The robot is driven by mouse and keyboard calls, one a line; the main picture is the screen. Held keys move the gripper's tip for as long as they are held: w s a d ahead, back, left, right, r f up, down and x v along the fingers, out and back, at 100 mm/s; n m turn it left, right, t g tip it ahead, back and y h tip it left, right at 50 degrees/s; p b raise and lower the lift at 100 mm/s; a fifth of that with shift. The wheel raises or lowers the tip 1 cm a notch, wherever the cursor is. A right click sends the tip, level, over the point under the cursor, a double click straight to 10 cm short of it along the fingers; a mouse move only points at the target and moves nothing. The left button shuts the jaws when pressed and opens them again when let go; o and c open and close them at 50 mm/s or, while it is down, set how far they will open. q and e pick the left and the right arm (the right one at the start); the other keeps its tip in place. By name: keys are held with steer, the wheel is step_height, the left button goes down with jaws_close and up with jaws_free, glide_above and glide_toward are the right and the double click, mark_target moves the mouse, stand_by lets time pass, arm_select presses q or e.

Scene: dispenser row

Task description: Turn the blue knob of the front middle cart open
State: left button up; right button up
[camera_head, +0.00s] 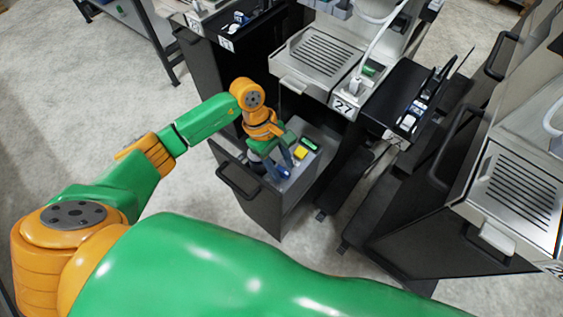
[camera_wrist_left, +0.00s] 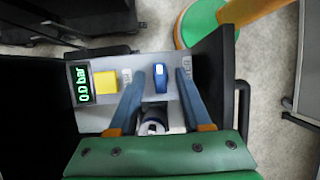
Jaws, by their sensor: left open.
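The front middle cart (camera_head: 315,62) carries the number 27. Its low open black compartment (camera_head: 258,208) holds a light panel (camera_wrist_left: 93,119). The blue knob (camera_wrist_left: 160,78) stands on this panel and also shows in the head view (camera_head: 284,173), partly covered by my gripper. My left gripper (camera_wrist_left: 160,73) is open, with one blue-grey finger on each side of the knob. Gaps show between the knob and both fingers in the wrist view; contact cannot be told. In the head view my left gripper (camera_head: 278,165) points down into the compartment. My right gripper is not in view.
A yellow button (camera_wrist_left: 105,81) and a green display (camera_wrist_left: 83,84) reading 0.0 bar sit beside the knob. The compartment's dark walls and front handle (camera_head: 238,182) surround the gripper. Another cart (camera_head: 515,190) stands at the right. Grey floor is clear at left.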

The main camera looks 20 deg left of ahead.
arm_select(q)
jaws_close()
steer(key=shift+n, duration=0.3)
steer(key=n+t, duration=0.1)
steer(key=n, duration=0.2)
steer(key=shift+s+n+t, duration=0.15)
steer(key=shift+n+t, duration=0.25)
steer(key=n+t, duration=0.1)
steer(key=n, duration=0.3)
steer(key=shift+s+n+t+b, duration=0.15)
steer(key=shift+n+t+b, duration=0.15)
steer(key=shift+t+b, duration=0.1)
steer(key=n+t+y+b, duration=0.1)
steer(key=n, duration=0.3)
steer(key=shift+d+n, duration=0.1)
steer(key=shift+n, duration=0.2)
steer(key=shift+s+n+t+y+b, duration=0.1)
steer(key=shift+n+t+y+b, duration=0.25)
steer(key=shift+n, duration=0.7)
steer(key=shift+n+t+y+b, duration=0.2)
steer(key=shift+n+y, duration=0.25)
steer(key=shift+n, duration=0.6)
